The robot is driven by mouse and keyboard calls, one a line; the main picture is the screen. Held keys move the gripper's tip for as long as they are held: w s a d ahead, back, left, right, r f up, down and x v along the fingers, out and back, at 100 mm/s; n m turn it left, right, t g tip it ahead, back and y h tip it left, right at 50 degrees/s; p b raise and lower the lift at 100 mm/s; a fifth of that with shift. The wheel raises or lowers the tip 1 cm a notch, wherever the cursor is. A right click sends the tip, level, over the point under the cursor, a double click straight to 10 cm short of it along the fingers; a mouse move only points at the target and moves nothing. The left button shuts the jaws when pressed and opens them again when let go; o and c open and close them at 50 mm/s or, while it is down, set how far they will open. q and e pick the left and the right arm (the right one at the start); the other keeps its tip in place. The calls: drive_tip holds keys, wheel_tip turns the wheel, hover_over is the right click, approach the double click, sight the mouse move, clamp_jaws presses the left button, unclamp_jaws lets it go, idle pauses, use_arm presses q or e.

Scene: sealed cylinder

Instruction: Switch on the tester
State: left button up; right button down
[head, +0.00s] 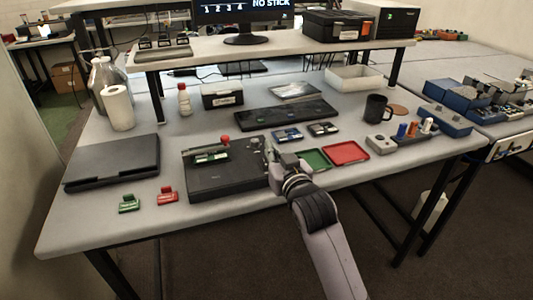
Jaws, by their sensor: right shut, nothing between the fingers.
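The tester, apparently the flat black box (222,184), lies near the front middle of the table. A small green board (211,156) and a red knob (226,140) show on its top. My right gripper (270,153) is shut and empty at the box's right edge, close to a small metallic part (256,143). I cannot tell whether it touches the box. The gripper hides part of that edge, and I cannot make out a switch. My left gripper is not in view.
A green tray (316,159) and a red tray (346,152) lie right of the gripper. A closed laptop (113,162), a green clip (129,204) and a red clip (167,195) lie left. The front left table edge is clear.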

sight(267, 164)
drive_tip(key=x, duration=0.3)
drive_tip(key=shift+w, duration=0.25)
drive_tip(key=f, duration=0.1)
drive_tip(key=w+f, duration=0.1)
drive_tip(key=f, duration=0.1)
drive_tip(key=shift+a, duration=0.25)
drive_tip(key=shift+w+f, duration=0.1)
drive_tip(key=shift+f, duration=0.45)
